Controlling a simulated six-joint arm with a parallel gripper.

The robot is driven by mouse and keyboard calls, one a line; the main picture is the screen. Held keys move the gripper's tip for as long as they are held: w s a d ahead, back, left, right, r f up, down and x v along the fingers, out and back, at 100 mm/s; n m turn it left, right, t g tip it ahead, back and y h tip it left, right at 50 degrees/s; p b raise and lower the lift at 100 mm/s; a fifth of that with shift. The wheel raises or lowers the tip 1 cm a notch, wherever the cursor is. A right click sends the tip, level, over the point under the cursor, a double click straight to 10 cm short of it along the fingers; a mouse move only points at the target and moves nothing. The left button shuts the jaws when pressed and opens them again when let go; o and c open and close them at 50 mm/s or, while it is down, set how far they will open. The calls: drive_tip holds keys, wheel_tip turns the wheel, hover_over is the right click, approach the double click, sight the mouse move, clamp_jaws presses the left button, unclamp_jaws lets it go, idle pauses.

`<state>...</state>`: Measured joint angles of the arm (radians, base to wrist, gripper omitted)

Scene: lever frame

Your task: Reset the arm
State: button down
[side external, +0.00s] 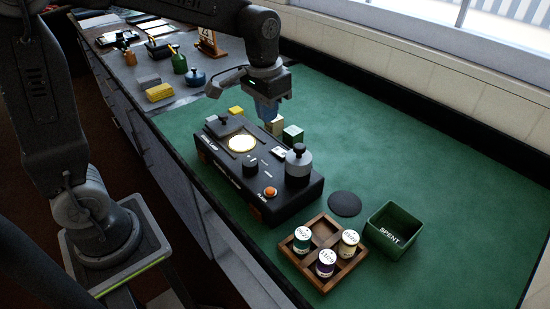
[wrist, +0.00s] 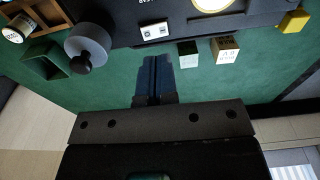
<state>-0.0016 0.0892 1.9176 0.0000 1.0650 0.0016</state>
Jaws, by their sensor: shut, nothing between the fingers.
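My gripper (side external: 267,108) is shut and empty, with blue fingers, above the green mat just behind the black device. In the wrist view my shut fingers (wrist: 154,68) point at the device's edge. The black device (side external: 223,181) stands on the mat. It carries a lit round disc (side external: 242,144), a black knob (side external: 250,166), an orange button (side external: 270,192), a grey cylinder with a black knob (side external: 298,165) and a small white rocker plate (side external: 281,153). That plate also shows in the wrist view (wrist: 154,31). My gripper appears apart from all of these.
A wooden tray (side external: 323,284) holds three labelled canisters at the front. A green SPENT bin (side external: 394,229) and a dark round pad (side external: 344,204) are near it. Two small blocks (side external: 292,134) stand behind the device. The mat's right side (side external: 430,160) is clear.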

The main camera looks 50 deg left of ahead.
drive_tip(key=s+r+t, duration=0.2)
drive_tip(key=s, duration=0.6)
drive_tip(key=s+r+t, duration=0.1)
drive_tip(key=s+t, duration=0.1)
drive_tip(key=s, duration=0.6)
drive_tip(key=shift+s+r+t, duration=0.35)
drive_tip(key=shift+s+t, duration=0.05)
drive_tip(key=c, duration=1.8)
unclamp_jaws()
drive_tip(key=shift+c, duration=0.2)
